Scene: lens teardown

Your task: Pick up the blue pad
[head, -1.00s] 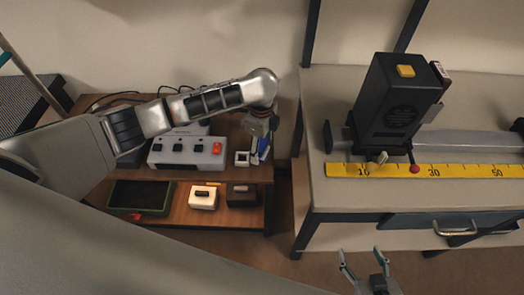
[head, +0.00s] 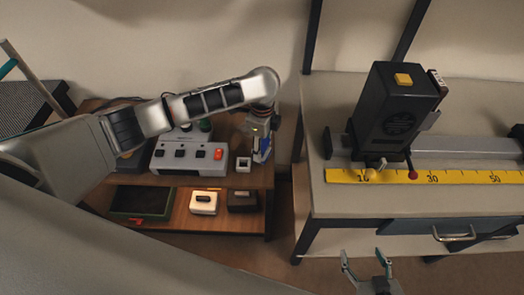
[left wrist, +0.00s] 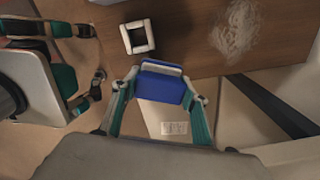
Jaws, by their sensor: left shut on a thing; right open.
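The blue pad (left wrist: 160,88) sits between the teal fingers of my left gripper (left wrist: 164,94) in the left wrist view. The gripper is shut on it, and a pale strip runs along the pad's upper edge. In the head view, the left gripper (head: 262,146) holds the blue pad (head: 265,152) at the right end of the wooden shelf unit. Part of the pad is hidden by the gripper there. My right gripper (head: 362,260) is open and empty at the bottom of the head view, in front of the grey bench.
A white square frame (head: 243,164) stands just left of the pad on the wooden top. A grey button box (head: 188,154) is further left. The lower shelf holds a green-rimmed tray and small boxes. The grey bench (head: 325,200) stands right, past a gap, bearing a black machine (head: 398,115).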

